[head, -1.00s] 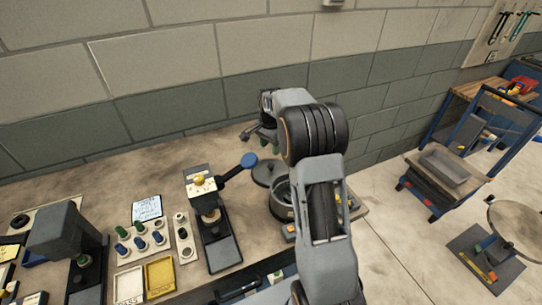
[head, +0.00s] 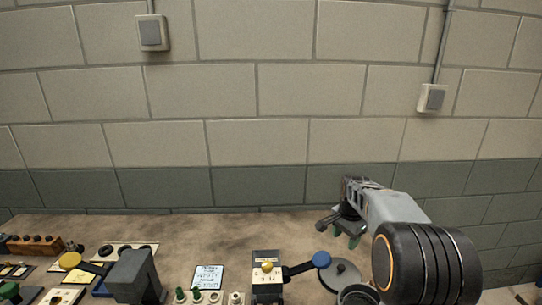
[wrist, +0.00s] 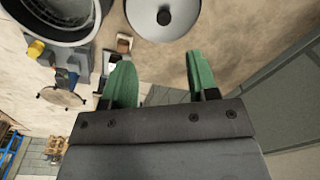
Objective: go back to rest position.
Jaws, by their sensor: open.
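My gripper (head: 345,232) hangs above the back right part of the bench (head: 190,238), in front of the grey wall. Its two green fingers also show in the wrist view (wrist: 160,70). They stand apart with nothing between them. A round grey lid (wrist: 163,14) with a dark knob lies on the bench beyond the fingertips. It also shows below my gripper in the head view (head: 341,272). My arm reaches in from the lower right.
A round pot (wrist: 62,18) stands left of the lid in the wrist view. A small press (head: 267,280) with a blue-knobbed lever stands left of my arm in the head view. Green-topped pegs (head: 196,295) and a white card (head: 207,277) are farther left. Two switch boxes (head: 152,33) (head: 431,97) are on the wall.

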